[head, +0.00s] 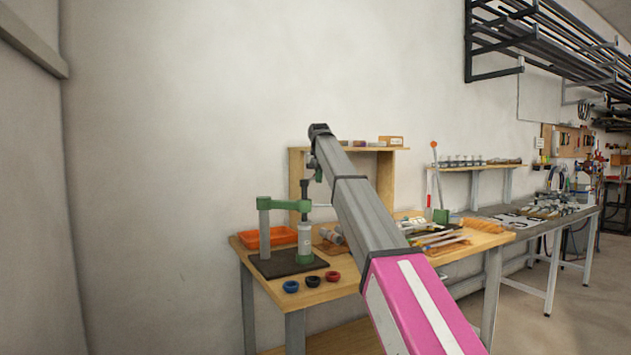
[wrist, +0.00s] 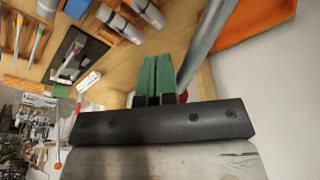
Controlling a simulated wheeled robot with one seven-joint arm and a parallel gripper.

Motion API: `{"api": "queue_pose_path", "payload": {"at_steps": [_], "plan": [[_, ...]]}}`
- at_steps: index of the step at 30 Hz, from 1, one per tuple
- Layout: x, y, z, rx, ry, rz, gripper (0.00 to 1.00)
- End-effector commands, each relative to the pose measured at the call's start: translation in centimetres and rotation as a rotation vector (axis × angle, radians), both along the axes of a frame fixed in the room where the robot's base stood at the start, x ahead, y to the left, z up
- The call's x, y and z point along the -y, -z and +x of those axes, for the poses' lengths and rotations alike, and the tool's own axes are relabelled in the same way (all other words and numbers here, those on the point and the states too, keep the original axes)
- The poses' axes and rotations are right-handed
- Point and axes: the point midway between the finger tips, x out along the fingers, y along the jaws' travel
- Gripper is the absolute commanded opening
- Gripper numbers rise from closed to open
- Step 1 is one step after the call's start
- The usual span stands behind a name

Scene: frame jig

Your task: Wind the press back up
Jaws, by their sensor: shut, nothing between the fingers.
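The press stands at the left of the wooden bench in the head view, with a green frame (head: 265,228), a black base plate (head: 285,266) and a dark upright shaft at its head. A silver cylinder (head: 304,240) stands under the head on a green foot.
An orange tray (head: 268,237) lies behind the press and shows in the wrist view (wrist: 255,18). Several small rings, blue (head: 291,286) and red (head: 332,276) among them, lie at the bench's front edge. A wooden shelf (head: 297,165) stands behind. Tools lie to the right.

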Motion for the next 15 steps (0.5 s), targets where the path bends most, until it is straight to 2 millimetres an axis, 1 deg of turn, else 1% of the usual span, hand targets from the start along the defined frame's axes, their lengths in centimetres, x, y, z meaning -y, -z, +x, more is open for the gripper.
{"api": "queue_pose_path", "payload": {"at_steps": [2,5,9,12,15], "plan": [[-0.1,0.0,0.0,0.000,0.000,0.000,0.00],[-0.8,0.0,0.3,-0.001,-0.001,0.000,0.00],[-2.9,-0.1,0.9,-0.001,-0.003,-0.001,0.00],[-3.9,-0.1,1.2,-0.001,-0.001,0.000,0.00],[-4.1,0.0,1.1,-0.001,0.000,0.000,0.00]]}}
